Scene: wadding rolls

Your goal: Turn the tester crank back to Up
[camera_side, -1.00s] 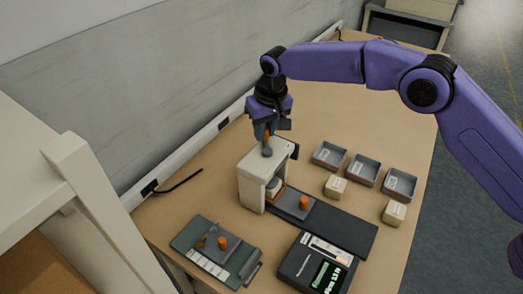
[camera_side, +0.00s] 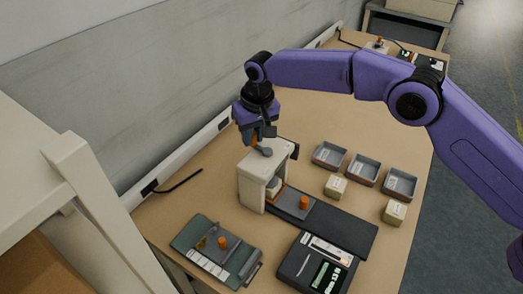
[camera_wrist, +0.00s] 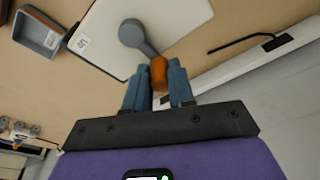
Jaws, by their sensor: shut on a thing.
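The tester (camera_side: 255,175) is a cream, upright unit on the table with an opening at its front. Its grey crank (camera_side: 266,152) lies on the top and also shows in the wrist view (camera_wrist: 133,35), with an orange knob (camera_wrist: 159,74) at the arm's end. My gripper (camera_side: 254,140) is above the tester's top, pointing down. In the wrist view its two blue fingers (camera_wrist: 159,85) are shut on the orange knob, one on each side. Crank position labels cannot be read.
A grey plate with an orange peg (camera_side: 304,203) is at the tester's front, over a dark strip (camera_side: 345,228). Three grey trays (camera_side: 364,170) and small cream boxes (camera_side: 335,186) stand to the right. A green fixture (camera_side: 200,243) and a display device (camera_side: 313,265) are nearer. The wall is close behind.

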